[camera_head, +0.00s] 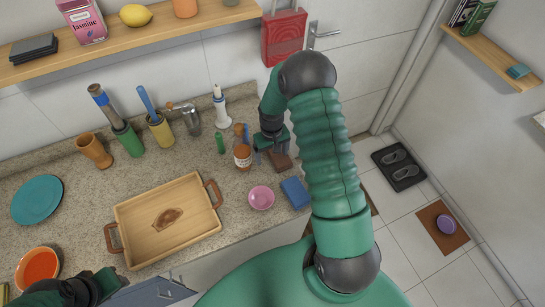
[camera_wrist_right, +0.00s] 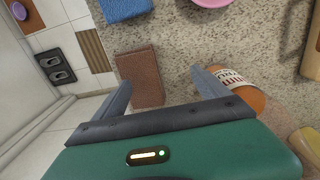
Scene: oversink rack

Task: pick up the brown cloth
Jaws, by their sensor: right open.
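The brown cloth (camera_wrist_right: 139,75) lies flat on the speckled counter. In the right wrist view it shows between and just ahead of the two fingers. In the head view the cloth (camera_head: 281,161) is partly hidden by my right gripper (camera_head: 271,157). My right gripper (camera_wrist_right: 162,88) is open and empty, with its fingers on either side of the cloth's near part. Whether the fingers touch the cloth or counter I cannot tell. My left gripper (camera_head: 105,285) is at the bottom left of the head view; its fingers are not clear.
An orange-brown bottle with a white label (camera_wrist_right: 235,82) stands close beside my right gripper. A blue sponge (camera_head: 295,192) and a pink bowl (camera_head: 261,198) lie near the cloth. A wooden tray (camera_head: 126,215) is further left. The counter's edge drops to the tiled floor at right.

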